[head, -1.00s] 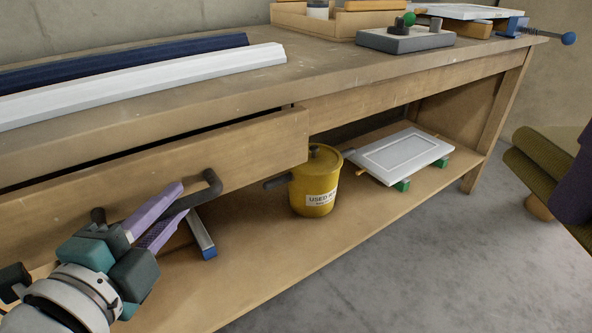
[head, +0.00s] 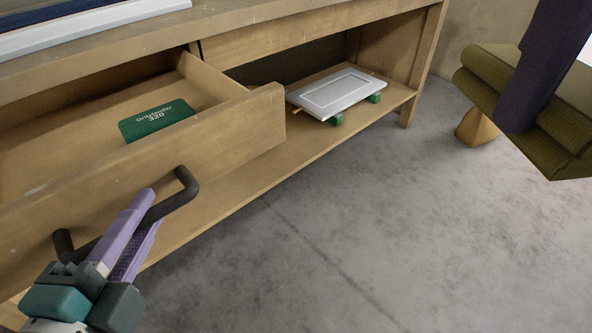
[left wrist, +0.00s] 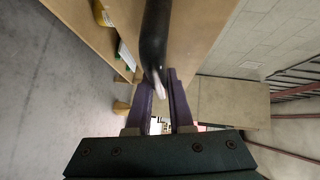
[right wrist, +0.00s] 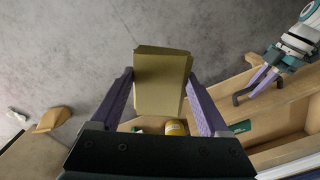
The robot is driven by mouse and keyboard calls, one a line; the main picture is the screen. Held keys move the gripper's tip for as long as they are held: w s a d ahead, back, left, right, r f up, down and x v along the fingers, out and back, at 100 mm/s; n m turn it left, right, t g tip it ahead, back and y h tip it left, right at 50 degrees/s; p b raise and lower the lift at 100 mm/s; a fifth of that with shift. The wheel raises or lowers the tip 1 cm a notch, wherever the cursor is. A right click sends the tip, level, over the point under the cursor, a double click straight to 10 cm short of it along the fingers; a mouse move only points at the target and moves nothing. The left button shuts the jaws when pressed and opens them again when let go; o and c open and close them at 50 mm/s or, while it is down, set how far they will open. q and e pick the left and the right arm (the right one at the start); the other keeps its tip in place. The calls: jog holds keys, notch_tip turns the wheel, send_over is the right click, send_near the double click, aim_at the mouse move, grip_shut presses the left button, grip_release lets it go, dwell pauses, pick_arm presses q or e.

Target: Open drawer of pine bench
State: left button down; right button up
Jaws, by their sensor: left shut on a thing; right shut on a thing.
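The pine bench (head: 330,20) fills the left of the head view. My left gripper (head: 145,205) is shut on the dark bar handle (head: 180,195) on the drawer front. The left wrist view shows the handle (left wrist: 154,45) running between the fingers. My right gripper (right wrist: 162,90) is shut on an olive ribbed thing (right wrist: 162,65). This olive thing (head: 525,105) is at the right in the head view, beside a dark purple finger. The open drawer (right wrist: 270,110) also shows in the right wrist view.
A white panel (head: 335,92) rests on green blocks on the bench's lower shelf. A yellow pot (right wrist: 175,128) shows beyond the olive thing in the right wrist view. A white strip (head: 90,20) lies on the benchtop. The grey floor (head: 370,220) in front is clear.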

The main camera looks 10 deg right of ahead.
pick_arm(q)
jog(key=shift+s+d, duration=0.15)
jog(key=shift+s, duration=0.05)
pick_arm(e)
jog(key=shift+s, duration=0.1)
pick_arm(q)
jog(key=c, duration=0.8)
grip_release()
pick_arm(e)
notch_tip(320, 180, up, 2)
jog(key=shift+p, duration=1)
pick_arm(q)
jog(key=v, duration=1.2)
